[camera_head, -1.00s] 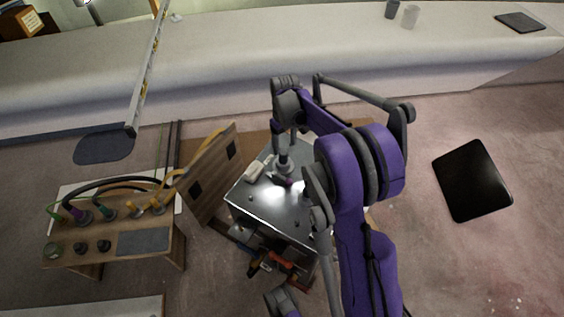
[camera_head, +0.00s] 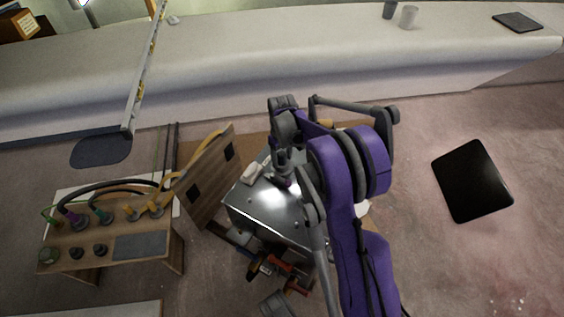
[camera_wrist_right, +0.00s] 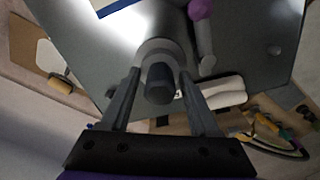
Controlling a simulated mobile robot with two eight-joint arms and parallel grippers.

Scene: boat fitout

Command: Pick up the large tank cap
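The large tank cap (camera_wrist_right: 160,84) shows in the right wrist view as a dark round knob rising from a wider grey collar on the metal tank (camera_wrist_right: 265,35). My right gripper (camera_wrist_right: 160,80) is open, with one finger on each side of the knob and visible gaps between. In the head view my right gripper (camera_head: 282,172) is over the back left part of the tank top (camera_head: 262,208). My wrist hides the cap there. My left gripper is not in view.
A white block (camera_wrist_right: 224,92) and a grey fitting with a purple ball (camera_wrist_right: 199,9) lie close to the cap. An upright wooden panel (camera_head: 207,180) and a hose bench (camera_head: 140,245) stand left of the tank. Tools (camera_head: 270,266) lie below its front.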

